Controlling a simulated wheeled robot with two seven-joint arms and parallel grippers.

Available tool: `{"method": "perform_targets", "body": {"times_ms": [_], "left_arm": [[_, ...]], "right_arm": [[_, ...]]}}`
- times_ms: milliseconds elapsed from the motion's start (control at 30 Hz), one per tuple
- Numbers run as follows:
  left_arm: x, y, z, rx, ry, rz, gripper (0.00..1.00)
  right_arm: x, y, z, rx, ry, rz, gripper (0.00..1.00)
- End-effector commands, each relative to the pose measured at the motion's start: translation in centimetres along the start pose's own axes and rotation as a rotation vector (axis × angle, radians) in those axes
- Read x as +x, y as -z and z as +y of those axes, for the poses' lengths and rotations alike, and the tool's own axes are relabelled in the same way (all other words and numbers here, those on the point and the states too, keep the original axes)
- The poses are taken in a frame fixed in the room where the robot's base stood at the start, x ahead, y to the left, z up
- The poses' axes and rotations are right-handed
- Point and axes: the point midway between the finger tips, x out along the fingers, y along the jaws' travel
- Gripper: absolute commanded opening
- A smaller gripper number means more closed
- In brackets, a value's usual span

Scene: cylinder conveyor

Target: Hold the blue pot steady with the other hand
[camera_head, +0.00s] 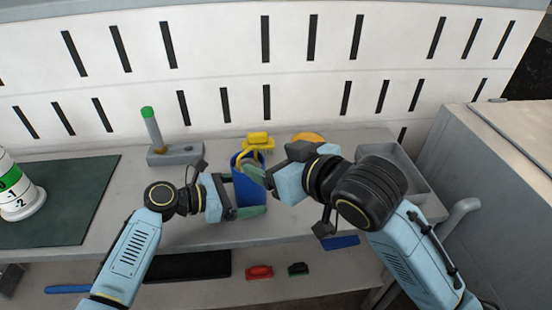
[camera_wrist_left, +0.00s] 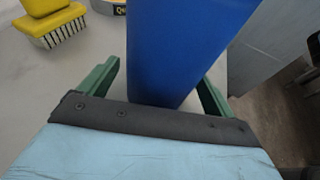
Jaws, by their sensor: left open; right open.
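The blue pot (camera_head: 249,192) stands upright near the front edge of the grey table. My left gripper (camera_head: 243,196) is open low at the pot, with its green fingers on either side of it. In the left wrist view the pot (camera_wrist_left: 182,45) fills the space between the fingers (camera_wrist_left: 157,90), with a gap showing at least on the left. My right gripper (camera_head: 262,176) is open at the pot's upper right side. Its arm hides part of the pot, and its exact contact with the rim cannot be told.
A yellow brush (camera_wrist_left: 55,25) is on the table behind the pot. A grey block with a green-tipped post (camera_head: 151,130) stands left. A dark green mat (camera_head: 70,200) bears a white cylinder (camera_head: 14,190). A grey tray (camera_head: 418,172) is at the right. Red (camera_head: 259,272) and green items lie on the lower shelf.

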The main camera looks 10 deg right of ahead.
Motion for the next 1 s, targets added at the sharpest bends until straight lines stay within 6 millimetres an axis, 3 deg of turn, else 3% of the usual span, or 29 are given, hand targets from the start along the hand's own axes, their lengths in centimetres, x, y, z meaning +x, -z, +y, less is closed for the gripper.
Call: {"method": "perform_targets", "body": {"times_ms": [167, 400, 600, 767, 1000], "left_arm": [[-2.1, 0.1, 0.1, 0.0, -0.002, 0.001, 0.9], [-7.3, 0.2, 0.0, 0.001, -0.002, 0.004, 0.9], [-10.6, 0.1, 0.0, -0.002, -0.001, 0.002, 0.9], [-11.8, 0.0, 0.0, 0.0, 0.0, 0.001, 0.9], [-11.9, 0.0, 0.0, -0.001, 0.001, 0.0, 0.9]], "right_arm": [[0.0, 0.0, 0.0, 0.0, 0.0, 0.0, 0.75], [0.0, 0.0, 0.0, 0.0, 0.0, 0.0, 0.75], [0.0, 0.0, 0.0, 0.0, 0.0, 0.0, 0.75], [0.0, 0.0, 0.0, 0.0, 0.0, 0.0, 0.75], [0.0, 0.0, 0.0, 0.0, 0.0, 0.0, 0.75]]}}
